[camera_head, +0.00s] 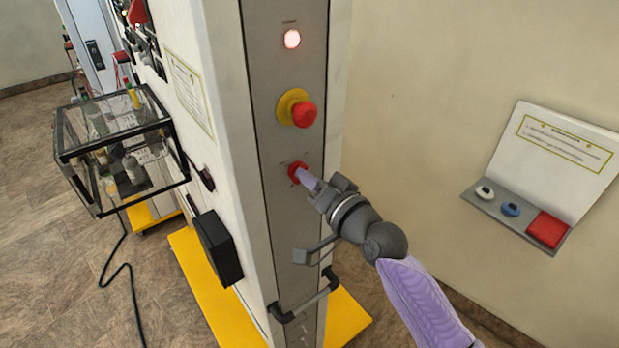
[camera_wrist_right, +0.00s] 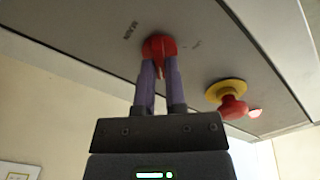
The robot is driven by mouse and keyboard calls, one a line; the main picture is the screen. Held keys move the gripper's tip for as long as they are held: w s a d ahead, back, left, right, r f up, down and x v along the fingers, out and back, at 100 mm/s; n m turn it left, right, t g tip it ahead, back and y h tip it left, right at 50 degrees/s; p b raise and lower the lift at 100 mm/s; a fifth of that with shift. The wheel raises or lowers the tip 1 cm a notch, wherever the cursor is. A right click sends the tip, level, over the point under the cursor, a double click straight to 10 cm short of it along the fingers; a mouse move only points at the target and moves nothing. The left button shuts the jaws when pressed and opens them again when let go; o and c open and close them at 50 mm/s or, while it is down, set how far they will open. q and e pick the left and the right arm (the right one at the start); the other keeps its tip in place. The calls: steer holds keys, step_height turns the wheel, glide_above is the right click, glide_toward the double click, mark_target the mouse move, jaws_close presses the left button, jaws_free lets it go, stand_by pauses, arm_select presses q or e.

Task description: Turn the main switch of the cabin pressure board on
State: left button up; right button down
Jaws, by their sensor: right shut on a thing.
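The main switch (camera_head: 296,172) is a red rotary knob on the grey side panel (camera_head: 284,225) of the tall cabinet, below the emergency stop. It also shows in the right wrist view (camera_wrist_right: 159,47), under the label "MAIN". My right gripper (camera_head: 304,177) reaches the knob from the lower right. In the right wrist view its two purple fingers (camera_wrist_right: 160,72) are shut on the knob's grip, one on each side. The fingers partly hide the knob, and I cannot read its position marks. A round lamp (camera_head: 292,39) at the top of the panel glows. My left gripper is not in view.
A red emergency stop button (camera_head: 304,113) on a yellow base sits just above the switch. A black handle (camera_head: 305,298) sticks out below. A glass case (camera_head: 118,140) stands at left. A wall shelf (camera_head: 516,212) with small items hangs at right.

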stand_by(0.3)
steer(key=c, duration=0.7)
jaws_free()
steer(key=b+v, duration=0.1)
steer(key=v, duration=0.9)
